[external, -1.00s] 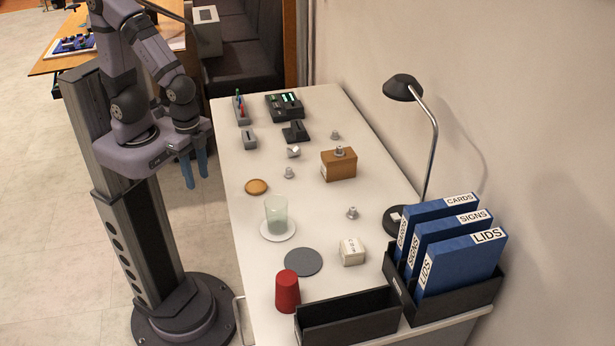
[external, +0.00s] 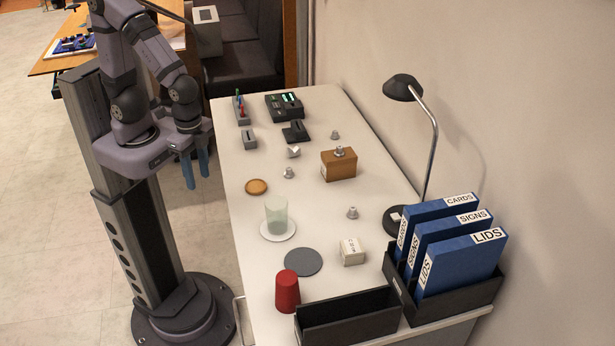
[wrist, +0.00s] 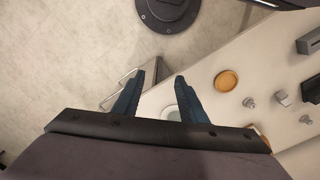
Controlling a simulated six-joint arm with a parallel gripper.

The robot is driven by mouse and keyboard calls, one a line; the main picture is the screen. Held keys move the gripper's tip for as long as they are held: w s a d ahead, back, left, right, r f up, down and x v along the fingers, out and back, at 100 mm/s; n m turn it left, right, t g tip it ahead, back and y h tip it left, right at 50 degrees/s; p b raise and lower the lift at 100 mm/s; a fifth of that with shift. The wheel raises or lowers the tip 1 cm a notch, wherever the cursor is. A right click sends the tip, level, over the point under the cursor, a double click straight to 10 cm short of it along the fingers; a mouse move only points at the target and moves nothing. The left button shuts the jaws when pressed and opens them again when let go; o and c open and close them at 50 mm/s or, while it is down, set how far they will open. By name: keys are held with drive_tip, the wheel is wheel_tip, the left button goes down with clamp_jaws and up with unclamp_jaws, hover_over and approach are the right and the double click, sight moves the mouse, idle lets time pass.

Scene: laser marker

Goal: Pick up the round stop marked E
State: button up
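Several small grey metal stops stand on the white table: one at the back (external: 335,135), an angular one (external: 293,152), one near the tan disc (external: 288,173), one nearer the lamp (external: 352,213), and one on top of the brown block (external: 339,151). No letter is legible on any, so I cannot tell which is marked E. My gripper (external: 197,180) hangs off the table's left edge, fingers down, apart from all the stops. In the wrist view my gripper (wrist: 160,77) is open and empty. A stop also shows there right of the fingers (wrist: 249,102).
A tan round disc (external: 257,187), a clear glass (external: 276,216) on a white saucer, a grey disc (external: 303,262) and a red cup (external: 288,291) occupy the near half. A lamp (external: 404,88) and blue binders (external: 459,256) stand along the right. A black open bin (external: 348,320) is in front.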

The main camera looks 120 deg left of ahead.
drive_tip(key=n, duration=0.1)
drive_tip(key=n+t+h+b, duration=0.6)
drive_tip(key=n+t+h, duration=0.2)
drive_tip(key=n, duration=1.7)
hover_over(289, 172)
drive_tip(key=s+d, duration=0.3)
drive_tip(key=s, duration=0.1)
wheel_tip(289, 172, down, 12)
drive_tip(key=shift+r, duration=0.15)
drive_tip(key=s+a+n+t, duration=0.1)
drive_tip(key=a, duration=0.1)
drive_tip(key=s+a+f+n+t+y, duration=0.1)
drive_tip(key=s+a, duration=0.1)
drive_tip(key=a, duration=0.1)
drive_tip(key=s+a+n+t+b, duration=0.1)
drive_tip(key=a+n+t, duration=0.1)
drive_tip(key=shift+s+a+f+y, duration=0.15)
drive_tip(key=shift+a+f+y, duration=0.2)
drive_tip(key=shift+a+y, duration=0.05)
drive_tip(key=shift+p+x, duration=1.3)
drive_tip(key=shift+x, duration=2.4)
drive_tip(key=shift+a, duration=0.15)
drive_tip(key=shift+c, duration=0.5)
clamp_jaws()
